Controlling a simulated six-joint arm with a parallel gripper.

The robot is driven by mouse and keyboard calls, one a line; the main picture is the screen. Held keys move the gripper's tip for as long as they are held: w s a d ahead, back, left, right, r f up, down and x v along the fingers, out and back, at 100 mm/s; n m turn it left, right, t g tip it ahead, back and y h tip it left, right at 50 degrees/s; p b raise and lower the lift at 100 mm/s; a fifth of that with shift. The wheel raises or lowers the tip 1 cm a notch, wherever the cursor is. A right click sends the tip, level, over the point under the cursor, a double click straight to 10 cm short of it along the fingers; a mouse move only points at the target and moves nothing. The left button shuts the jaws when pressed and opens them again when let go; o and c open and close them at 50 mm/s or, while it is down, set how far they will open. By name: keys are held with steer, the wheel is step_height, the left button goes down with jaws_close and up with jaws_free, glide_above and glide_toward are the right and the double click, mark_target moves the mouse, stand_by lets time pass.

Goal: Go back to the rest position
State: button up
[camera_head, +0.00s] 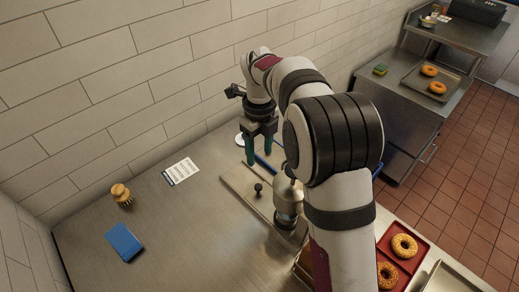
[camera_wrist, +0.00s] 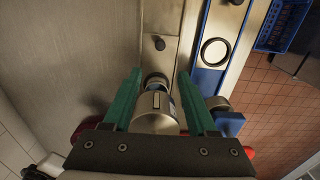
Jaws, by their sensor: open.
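My gripper (camera_head: 260,150) hangs over the steel counter near the tiled wall, with its green fingers pointing down. In the wrist view my gripper (camera_wrist: 159,76) has its two fingers spread apart, with no object pinched between them. A silvery metal cylinder (camera_wrist: 155,112) shows in the gap between the fingers, beneath them. In the head view a similar metal vessel (camera_head: 288,208) stands on the counter, right of and nearer than my gripper, partly hidden by my arm. I cannot tell whether the fingers touch it.
A steel plate with a black knob (camera_head: 258,187) lies under my arm. A brush (camera_head: 121,195), blue sponge (camera_head: 124,242) and printed card (camera_head: 181,171) lie left on open counter. Bagels (camera_head: 404,246) sit in a red tray (camera_head: 420,262). A side table holds another bagel tray (camera_head: 418,77).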

steer(key=shift+r, duration=0.1)
stand_by(0.3)
steer(key=s+d+r+n+t+y, duration=0.2)
steer(key=s+d+r+n+t, duration=0.3)
steer(key=s+r+n, duration=0.85)
steer(key=s+d+f+n+g, duration=0.1)
steer(key=s+f+n, duration=0.3)
steer(key=s, duration=0.5)
steer(key=s+d+f+n+g, duration=0.2)
steer(key=s+f+n+g, duration=0.2)
steer(key=s, duration=0.5)
steer(key=shift+s+d+f, duration=0.15)
steer(key=shift+s+f, duration=0.15)
steer(key=shift+f, duration=0.6)
